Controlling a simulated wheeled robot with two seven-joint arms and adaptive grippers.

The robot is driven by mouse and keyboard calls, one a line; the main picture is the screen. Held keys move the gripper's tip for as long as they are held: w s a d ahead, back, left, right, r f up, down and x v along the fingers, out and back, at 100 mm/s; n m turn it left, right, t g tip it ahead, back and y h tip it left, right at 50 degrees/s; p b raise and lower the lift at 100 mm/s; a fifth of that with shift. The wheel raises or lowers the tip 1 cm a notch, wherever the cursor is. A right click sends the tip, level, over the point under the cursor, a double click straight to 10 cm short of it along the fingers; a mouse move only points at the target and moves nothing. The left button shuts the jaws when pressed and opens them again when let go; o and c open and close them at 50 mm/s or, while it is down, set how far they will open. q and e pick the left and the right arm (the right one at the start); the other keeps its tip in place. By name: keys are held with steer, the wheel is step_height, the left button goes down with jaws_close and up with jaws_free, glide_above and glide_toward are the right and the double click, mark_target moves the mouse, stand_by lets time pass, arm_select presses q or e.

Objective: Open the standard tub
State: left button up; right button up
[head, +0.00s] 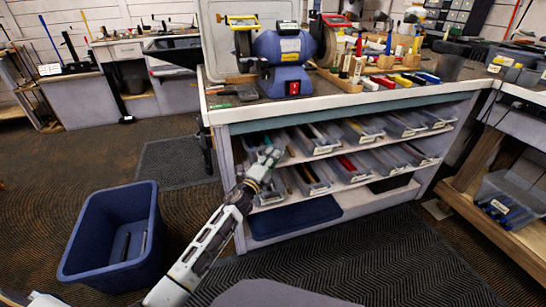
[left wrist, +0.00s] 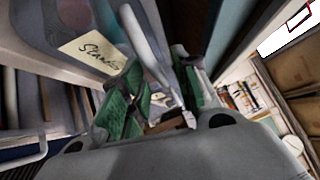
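A tub with a handwritten label (left wrist: 95,50) beginning "Stand" shows close up in the left wrist view. In the head view a clear tub (head: 252,139) sits at the left end of the upper shelf, partly hidden behind my left gripper (head: 268,157). My left gripper also shows in the left wrist view (left wrist: 160,96), with its green finger pads apart. A pale grey bar or rim (left wrist: 147,40) runs between the fingers. I cannot tell whether they touch it. My right gripper is not in view.
Several other clear tubs (head: 316,139) fill two shelves under the workbench (head: 330,110). A blue grinder (head: 285,62) stands on the bench. An open blue bin (head: 85,225) stands on the floor at left. The floor mat (head: 360,265) before the bench is clear.

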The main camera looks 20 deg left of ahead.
arm_select(q)
steer(key=shift+x, duration=0.75)
jaws_close()
